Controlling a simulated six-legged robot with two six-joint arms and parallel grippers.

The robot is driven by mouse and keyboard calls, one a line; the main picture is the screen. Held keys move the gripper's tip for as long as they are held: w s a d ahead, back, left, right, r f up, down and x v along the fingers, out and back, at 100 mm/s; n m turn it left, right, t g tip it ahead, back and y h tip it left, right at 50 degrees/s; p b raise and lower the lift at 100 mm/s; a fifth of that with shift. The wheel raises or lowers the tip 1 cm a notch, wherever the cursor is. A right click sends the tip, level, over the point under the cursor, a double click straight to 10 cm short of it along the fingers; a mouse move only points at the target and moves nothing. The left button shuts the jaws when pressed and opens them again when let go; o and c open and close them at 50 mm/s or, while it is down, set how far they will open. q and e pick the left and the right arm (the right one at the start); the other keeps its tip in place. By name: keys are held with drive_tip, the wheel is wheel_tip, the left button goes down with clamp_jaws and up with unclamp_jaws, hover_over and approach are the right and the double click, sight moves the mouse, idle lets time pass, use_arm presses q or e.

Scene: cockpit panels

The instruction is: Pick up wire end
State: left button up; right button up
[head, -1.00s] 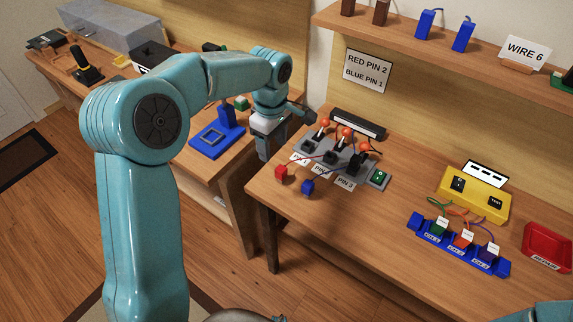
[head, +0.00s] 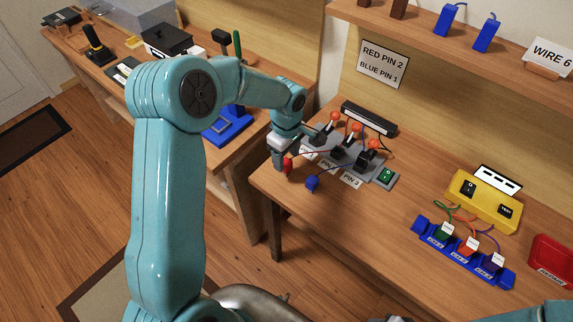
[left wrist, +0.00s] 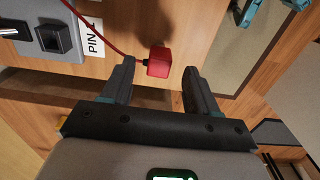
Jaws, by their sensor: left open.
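The red wire end (left wrist: 159,62) is a small red block on a red wire. In the left wrist view it lies near the table edge, between and just beyond the fingertips of my open left gripper (left wrist: 158,75). In the head view my left gripper (head: 284,164) is over the table's left front corner, and the red wire end (head: 288,165) shows at its fingers. The blue wire end (head: 312,184) lies to its right on the table. Both wires run to a grey pin panel (head: 384,174) with orange-tipped levers. My right gripper is not in view.
A sign (head: 382,64) reads RED PIN 2, BLUE PIN 1. A yellow test box (head: 482,212), a blue rack (head: 462,254) of coloured plugs and a red tray (head: 553,256) stand to the right. A gap separates this table from the left bench.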

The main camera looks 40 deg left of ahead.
sight(286, 162)
use_arm(q)
drive_tip(key=shift+f+p, duration=0.75)
drive_tip(key=shift+f, duration=2.1)
drive_tip(key=c, duration=1)
